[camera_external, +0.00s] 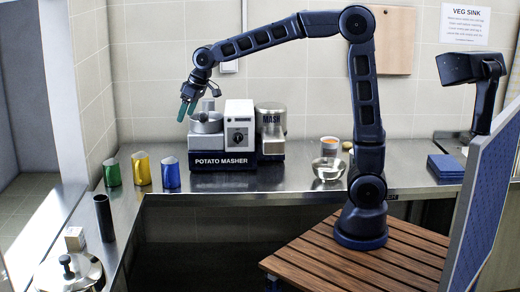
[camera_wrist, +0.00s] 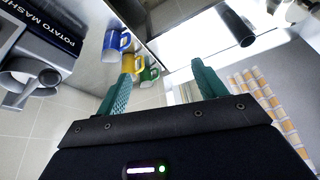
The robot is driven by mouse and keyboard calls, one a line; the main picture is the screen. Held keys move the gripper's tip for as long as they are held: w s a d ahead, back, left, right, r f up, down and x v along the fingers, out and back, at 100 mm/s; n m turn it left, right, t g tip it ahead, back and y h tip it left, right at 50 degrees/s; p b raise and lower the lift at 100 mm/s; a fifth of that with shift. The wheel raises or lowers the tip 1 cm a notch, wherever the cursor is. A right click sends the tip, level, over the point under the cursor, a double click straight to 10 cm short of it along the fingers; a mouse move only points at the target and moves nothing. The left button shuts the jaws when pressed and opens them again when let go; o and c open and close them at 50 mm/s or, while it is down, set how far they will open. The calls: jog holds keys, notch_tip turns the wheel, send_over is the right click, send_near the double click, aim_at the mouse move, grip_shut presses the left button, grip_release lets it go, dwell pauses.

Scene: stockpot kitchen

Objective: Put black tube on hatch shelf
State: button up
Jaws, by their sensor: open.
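The black tube (camera_external: 104,217) stands upright on the left arm of the steel counter. In the wrist view the black tube (camera_wrist: 238,28) shows at the upper right, beyond the fingers and apart from them. My gripper (camera_external: 187,110) is raised above the counter near the potato masher, away from the tube. In the wrist view my gripper (camera_wrist: 163,75) has its two teal fingers spread with nothing held between them. A pale ledge (camera_external: 38,236) in the opening at the far left looks like the hatch shelf; no object shows on its visible part.
Green (camera_external: 112,170), yellow (camera_external: 141,169) and blue (camera_external: 170,173) mugs stand left of the potato masher (camera_external: 222,160). A small box (camera_external: 74,238) and a lidded pot (camera_external: 70,272) sit near the tube. A glass bowl (camera_external: 328,169) stands at the right.

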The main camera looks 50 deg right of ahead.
jog(key=s+d+m+h, duration=0.1)
jog(key=s+d+m, duration=0.1)
jog(key=s+d, duration=0.95)
jog(key=s+d+m+h, duration=0.1)
jog(key=s+d+m, duration=0.1)
jog(key=s+d, duration=0.95)
jog(key=s+d+f+m, duration=0.1)
jog(key=s+d+f, duration=0.3)
jog(key=s+d, duration=0.3)
jog(key=shift+s+d+t+h, duration=0.3)
jog(key=shift+s+d+t, duration=0.1)
jog(key=shift+d, duration=0.25)
